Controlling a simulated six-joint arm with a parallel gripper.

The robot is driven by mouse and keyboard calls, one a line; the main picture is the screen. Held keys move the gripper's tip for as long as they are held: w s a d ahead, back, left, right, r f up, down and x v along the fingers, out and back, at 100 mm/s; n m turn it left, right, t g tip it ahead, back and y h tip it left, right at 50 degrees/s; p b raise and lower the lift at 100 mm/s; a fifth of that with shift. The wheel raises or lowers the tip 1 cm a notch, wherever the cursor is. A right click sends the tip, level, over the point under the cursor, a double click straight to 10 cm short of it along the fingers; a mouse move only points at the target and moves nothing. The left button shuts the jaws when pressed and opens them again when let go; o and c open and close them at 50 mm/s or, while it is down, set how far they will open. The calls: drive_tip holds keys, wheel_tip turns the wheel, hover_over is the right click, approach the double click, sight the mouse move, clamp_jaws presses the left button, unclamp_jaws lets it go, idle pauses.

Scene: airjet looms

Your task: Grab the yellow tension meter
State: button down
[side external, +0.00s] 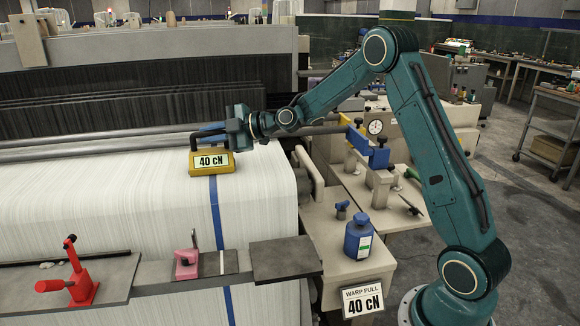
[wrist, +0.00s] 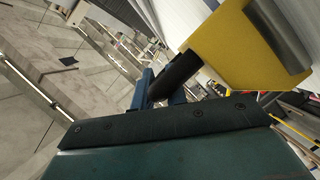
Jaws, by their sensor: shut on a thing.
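The yellow tension meter (side external: 210,170), with a "40 cN" display, is over the white warp sheet (side external: 150,197) at the top of the blue stripe (side external: 216,215). I cannot tell whether it touches the sheet. My gripper (side external: 208,131) is just above the meter, its blue fingers shut on the meter's dark handle. In the wrist view, the yellow body (wrist: 232,45) is at the upper right and the dark handle (wrist: 177,73) runs between the fingers of my gripper (wrist: 160,90). The finger contact is partly hidden.
A red clamp (side external: 75,280) and a pink block (side external: 187,262) are on the front rail. A blue bottle (side external: 358,237) and a "WARP PULL 40 cN" sign (side external: 362,298) stand by the right side table. A dial gauge stand (side external: 378,150) is behind them. The sheet's middle is clear.

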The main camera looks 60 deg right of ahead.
wheel_tip(320, 180, up, 19)
drive_tip(key=shift+r, duration=0.2)
idle(0.4)
idle(0.5)
